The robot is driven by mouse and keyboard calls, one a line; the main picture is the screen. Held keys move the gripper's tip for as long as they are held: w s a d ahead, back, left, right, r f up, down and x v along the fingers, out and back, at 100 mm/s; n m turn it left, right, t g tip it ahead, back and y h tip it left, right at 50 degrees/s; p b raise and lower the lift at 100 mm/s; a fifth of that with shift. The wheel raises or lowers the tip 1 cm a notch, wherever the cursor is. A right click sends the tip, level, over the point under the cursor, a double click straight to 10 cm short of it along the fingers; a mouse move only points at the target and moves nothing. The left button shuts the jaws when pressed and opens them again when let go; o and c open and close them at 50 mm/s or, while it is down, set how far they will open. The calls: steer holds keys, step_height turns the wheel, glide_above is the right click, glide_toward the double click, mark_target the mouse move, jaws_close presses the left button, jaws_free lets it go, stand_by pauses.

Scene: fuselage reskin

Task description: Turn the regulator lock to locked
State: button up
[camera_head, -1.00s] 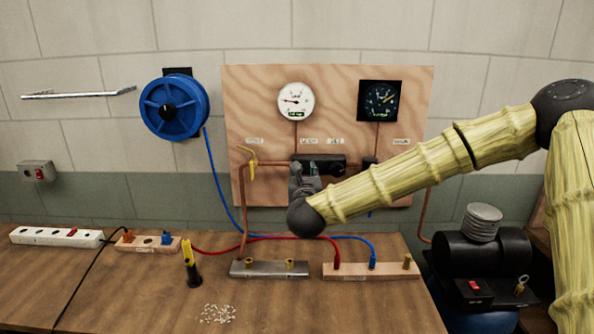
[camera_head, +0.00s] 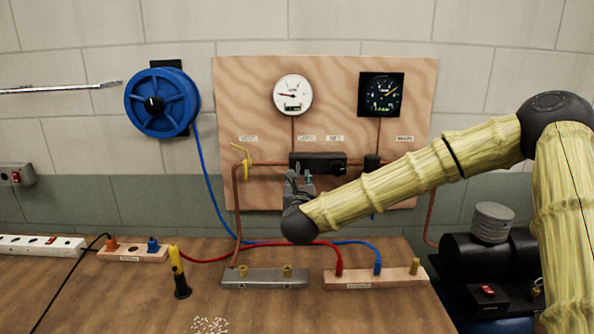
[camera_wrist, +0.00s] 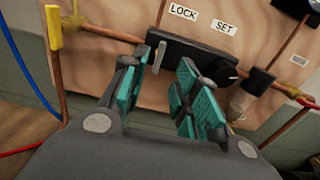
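The regulator is a black box (camera_head: 310,163) on the plywood panel, with a dark round knob at its right end. In the wrist view, the lock is a small grey lever (camera_wrist: 158,56) on the left part of the box, under the LOCK label (camera_wrist: 183,12). It hangs nearly upright there, tilted slightly. The knob (camera_wrist: 228,74) sits under the SET label (camera_wrist: 224,28). My gripper (camera_head: 302,182) is just below the box's left half in the head view. In the wrist view its teal-padded fingers (camera_wrist: 162,88) are apart, with nothing between them. The lever is beyond them, not visibly touched.
A yellow-handled valve (camera_head: 240,153) and copper pipes flank the regulator. Two gauges (camera_head: 293,95) (camera_head: 381,95) are above. Below, the bench holds a metal block (camera_head: 264,279), a wooden terminal strip (camera_head: 374,278) and a yellow-black tool (camera_head: 178,272). A compressor (camera_head: 492,258) stands at right.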

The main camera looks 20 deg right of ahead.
mark_target(298, 170)
steer(key=p+x, duration=0.3)
steer(key=x, duration=0.6)
jaws_close()
